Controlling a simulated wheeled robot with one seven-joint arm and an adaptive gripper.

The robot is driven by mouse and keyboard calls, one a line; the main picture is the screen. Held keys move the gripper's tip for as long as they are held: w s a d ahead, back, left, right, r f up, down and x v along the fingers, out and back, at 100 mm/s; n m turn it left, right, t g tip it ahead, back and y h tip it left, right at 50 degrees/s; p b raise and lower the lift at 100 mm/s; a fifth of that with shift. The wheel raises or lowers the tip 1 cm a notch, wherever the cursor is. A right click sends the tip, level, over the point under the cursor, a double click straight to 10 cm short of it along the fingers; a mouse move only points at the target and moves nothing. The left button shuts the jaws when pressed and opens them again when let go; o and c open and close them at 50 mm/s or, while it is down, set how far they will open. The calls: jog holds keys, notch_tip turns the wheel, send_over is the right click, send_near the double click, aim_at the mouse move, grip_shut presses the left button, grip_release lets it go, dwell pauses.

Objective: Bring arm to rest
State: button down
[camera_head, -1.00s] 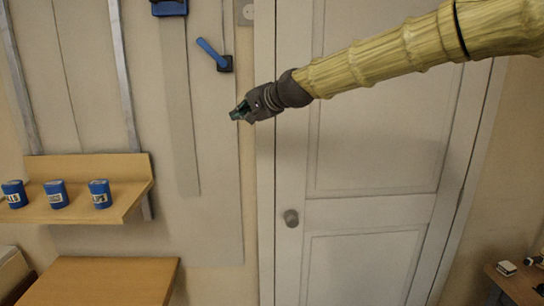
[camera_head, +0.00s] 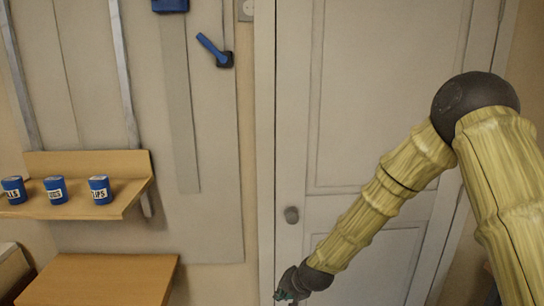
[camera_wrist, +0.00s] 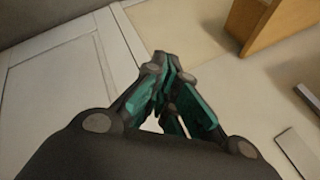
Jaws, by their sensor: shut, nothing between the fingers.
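My arm comes in from the right in the head view and bends at a dark elbow joint. Its lower part slopes down and left in front of a white panelled door (camera_head: 375,120).
A wooden shelf (camera_head: 130,196) at left bears three blue labelled cans (camera_head: 55,190). A wooden surface (camera_head: 100,280) is below it. A blue-handled lever (camera_head: 213,48) is on the wall panel. A wooden piece (camera_wrist: 260,25) shows in the wrist view.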

jog(key=s+d+f+n+g+h, duration=0.15)
jog(key=s+d+f, duration=0.35)
jog(key=s+f, duration=0.5)
jog(key=s+d+f+n+g+h, duration=0.15)
jog(key=s+d+f, duration=0.35)
jog(key=s+f, duration=0.55)
jog(key=s+d+f+g, duration=0.1)
jog(key=s+d, duration=0.2)
jog(key=s, duration=0.4)
jog(key=s+d+f+n+g+b, duration=0.1)
jog(key=s+d, duration=0.2)
jog(key=s, duration=0.5)
jog(key=s+d+f+h, duration=0.1)
jog(key=s+d, duration=0.2)
jog(key=s, duration=0.5)
jog(key=shift+s+d+f+n+g, duration=0.25)
jog(key=shift+d+f+n+g, duration=0.05)
jog(key=shift+n+g, duration=0.1)
jog(key=shift+w, duration=0.1)
